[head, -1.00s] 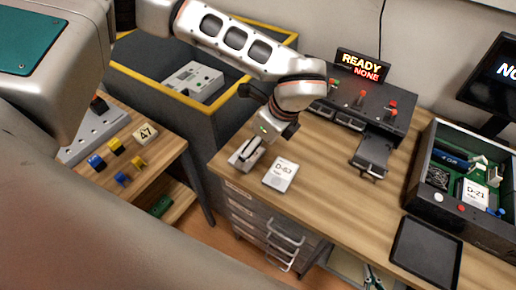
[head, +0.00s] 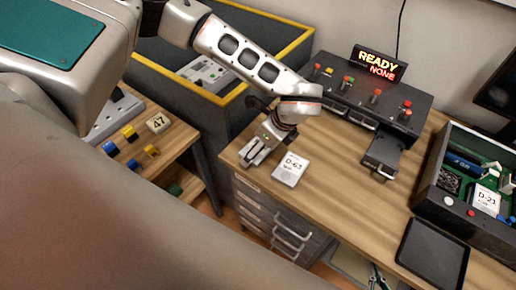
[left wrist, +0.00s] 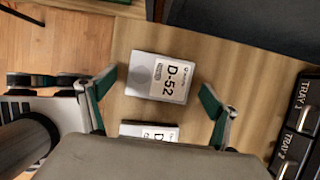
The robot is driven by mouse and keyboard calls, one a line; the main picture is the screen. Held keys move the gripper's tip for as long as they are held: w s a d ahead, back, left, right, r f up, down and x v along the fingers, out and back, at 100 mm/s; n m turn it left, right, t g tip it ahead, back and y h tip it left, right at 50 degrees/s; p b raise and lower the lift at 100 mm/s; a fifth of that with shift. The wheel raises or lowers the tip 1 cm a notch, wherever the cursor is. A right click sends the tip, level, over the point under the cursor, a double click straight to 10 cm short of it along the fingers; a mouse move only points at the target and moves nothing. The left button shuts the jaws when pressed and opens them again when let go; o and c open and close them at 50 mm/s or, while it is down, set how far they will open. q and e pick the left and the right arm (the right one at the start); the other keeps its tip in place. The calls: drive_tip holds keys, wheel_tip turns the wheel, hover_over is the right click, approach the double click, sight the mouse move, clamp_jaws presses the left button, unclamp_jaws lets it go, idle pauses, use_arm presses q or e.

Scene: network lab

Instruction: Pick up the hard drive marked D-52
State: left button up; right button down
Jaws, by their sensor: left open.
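The hard drive marked D-52 (left wrist: 158,77) lies flat on the wooden desk in the left wrist view, label up. My left gripper (left wrist: 157,88) is open, with one green-padded finger on each side of the drive and gaps between. In the head view my left gripper (head: 254,153) is low over the desk's left front corner, and D-52 is hidden there. A second drive (head: 290,170), seemingly marked D-63, lies beside it; it is partly covered in the left wrist view (left wrist: 150,130). My right gripper (head: 377,276) shows only partly at the head view's bottom edge.
A black tray unit (head: 390,101) stands at the back under a READY/NONE sign (head: 380,66). An open case (head: 432,190) holding a drive marked D-21 and a dark flat tray (head: 433,255) are to the right. A yellow-rimmed bin (head: 225,101) adjoins the desk's left side.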

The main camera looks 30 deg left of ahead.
use_arm(q)
drive_tip(key=c, duration=1.4)
drive_tip(key=shift+o, duration=0.2)
drive_tip(key=shift+r, duration=0.1)
